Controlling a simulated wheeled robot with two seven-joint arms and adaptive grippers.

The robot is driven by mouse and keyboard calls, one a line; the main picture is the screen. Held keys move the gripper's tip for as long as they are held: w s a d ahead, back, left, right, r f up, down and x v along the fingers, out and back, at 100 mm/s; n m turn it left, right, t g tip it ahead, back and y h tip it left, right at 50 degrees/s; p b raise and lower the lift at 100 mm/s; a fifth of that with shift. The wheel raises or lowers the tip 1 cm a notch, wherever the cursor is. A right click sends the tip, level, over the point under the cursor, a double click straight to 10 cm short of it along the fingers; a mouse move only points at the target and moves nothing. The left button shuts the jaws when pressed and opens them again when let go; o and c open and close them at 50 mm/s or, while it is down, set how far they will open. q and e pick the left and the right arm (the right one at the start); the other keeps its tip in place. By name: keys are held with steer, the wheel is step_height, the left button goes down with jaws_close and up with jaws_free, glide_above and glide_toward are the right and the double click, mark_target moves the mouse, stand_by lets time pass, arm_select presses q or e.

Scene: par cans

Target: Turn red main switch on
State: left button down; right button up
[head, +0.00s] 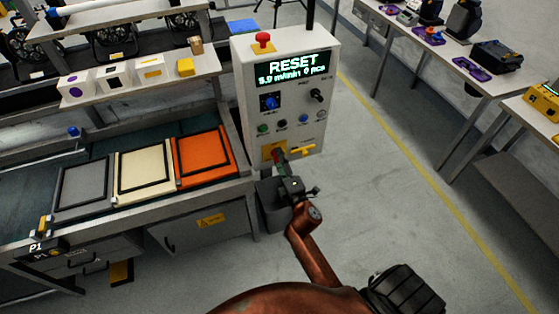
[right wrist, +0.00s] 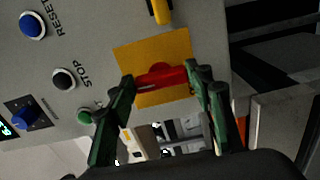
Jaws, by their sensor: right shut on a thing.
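The red main switch (right wrist: 160,77) is a red handle on a square yellow plate (right wrist: 140,52), low on the front of the white control cabinet (head: 244,84). In the head view, the yellow plate (head: 267,152) shows beside my gripper, which partly covers the switch. My right gripper (right wrist: 160,79) is shut on the red handle, with a green-and-black finger at each end of it. In the head view the right gripper (head: 282,164) reaches the cabinet from below. The handle runs roughly up and down on the panel. My left gripper is not in view.
A yellow handle (head: 302,150) sits right of the plate. A red mushroom button (head: 263,39) tops the cabinet, above a display reading RESET (head: 293,67). A conveyor with grey, cream and orange trays (head: 203,154) stands left. Floor (head: 390,180) to the right is clear.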

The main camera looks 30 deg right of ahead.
stand_by(0.3)
steer(key=o, duration=1.2)
steer(key=shift+c, duration=0.2)
steer(key=v, duration=1.2)
